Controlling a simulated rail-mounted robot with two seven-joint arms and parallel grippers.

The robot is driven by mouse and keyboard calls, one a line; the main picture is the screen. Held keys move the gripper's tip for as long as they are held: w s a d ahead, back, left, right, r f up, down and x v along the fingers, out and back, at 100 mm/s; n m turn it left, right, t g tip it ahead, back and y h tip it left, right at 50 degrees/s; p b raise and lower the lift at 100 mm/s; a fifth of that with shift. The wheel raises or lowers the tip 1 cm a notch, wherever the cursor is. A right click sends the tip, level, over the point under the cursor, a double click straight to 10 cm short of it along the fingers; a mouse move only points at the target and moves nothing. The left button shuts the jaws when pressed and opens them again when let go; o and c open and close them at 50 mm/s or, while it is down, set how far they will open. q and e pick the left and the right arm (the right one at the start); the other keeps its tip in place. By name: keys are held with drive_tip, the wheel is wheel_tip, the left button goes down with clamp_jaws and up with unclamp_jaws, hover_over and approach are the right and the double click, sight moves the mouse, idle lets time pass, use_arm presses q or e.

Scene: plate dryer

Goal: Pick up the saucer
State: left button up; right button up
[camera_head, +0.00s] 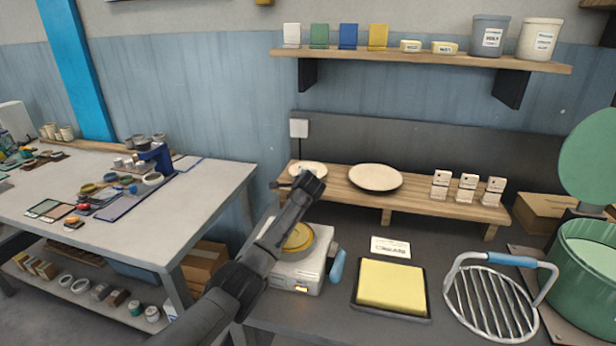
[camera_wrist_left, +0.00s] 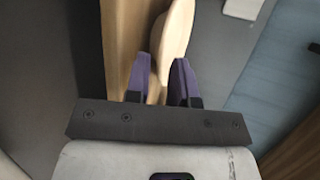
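The saucer (camera_head: 308,168) is a small cream dish at the left end of the low wooden shelf. My left gripper (camera_head: 308,183) is at its near edge and hides part of it in the head view. In the left wrist view the saucer (camera_wrist_left: 174,38) extends between and beyond the two purple fingertips of the left gripper (camera_wrist_left: 161,68). The fingers stand apart, one on each side of its rim. I cannot tell whether they touch it. My right gripper is in neither view.
A larger plate (camera_head: 376,177) sits right of the saucer on the low shelf (camera_head: 415,208), with small white boxes (camera_head: 467,188) farther right. A white scale (camera_head: 300,268), yellow sponge tray (camera_head: 391,286) and wire rack (camera_head: 492,300) stand in front. An upper shelf (camera_head: 420,60) hangs above.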

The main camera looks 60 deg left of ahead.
use_arm(q)
drive_tip(key=shift+b+x, duration=0.95)
drive_tip(key=shift+x, duration=1.05)
drive_tip(key=shift+c, duration=0.4)
clamp_jaws()
drive_tip(key=shift+r, duration=0.1)
